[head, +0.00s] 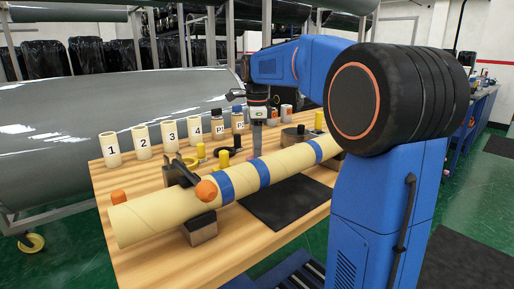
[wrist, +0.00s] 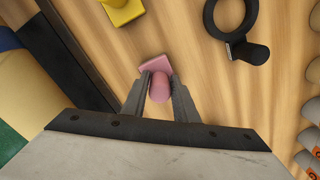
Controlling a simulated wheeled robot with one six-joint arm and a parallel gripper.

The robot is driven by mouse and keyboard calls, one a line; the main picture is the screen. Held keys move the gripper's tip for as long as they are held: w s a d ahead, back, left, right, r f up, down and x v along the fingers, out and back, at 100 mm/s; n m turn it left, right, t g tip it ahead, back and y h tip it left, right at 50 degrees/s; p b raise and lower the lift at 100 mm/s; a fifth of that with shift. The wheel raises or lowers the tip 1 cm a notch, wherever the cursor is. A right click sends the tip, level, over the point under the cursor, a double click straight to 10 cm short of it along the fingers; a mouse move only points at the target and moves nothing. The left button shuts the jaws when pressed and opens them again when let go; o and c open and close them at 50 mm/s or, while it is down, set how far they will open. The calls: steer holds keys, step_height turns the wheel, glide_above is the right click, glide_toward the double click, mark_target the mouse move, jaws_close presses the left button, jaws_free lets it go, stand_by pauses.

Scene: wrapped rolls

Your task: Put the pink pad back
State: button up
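The pink pad (wrist: 159,62) has a flat square base and a rounded upright handle. In the wrist view its handle is between the two fingertips of my gripper (wrist: 160,88), which appear to touch it on both sides. I cannot tell whether its base rests on the wooden table or hangs just above it. In the head view my gripper (head: 257,138) points down over the table behind the long cream roll (head: 285,164).
The roll with blue bands lies along the table's front on supports. A yellow pad (wrist: 122,10) and a black ring (wrist: 232,22) lie near my gripper. Several numbered cream cylinders (head: 142,142) line the back edge. A black mat (head: 285,203) lies in front of the roll.

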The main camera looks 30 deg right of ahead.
steer(key=shift+o, duration=1.3)
step_height(320, 180, up, 12)
steer(key=shift+r, duration=0.15)
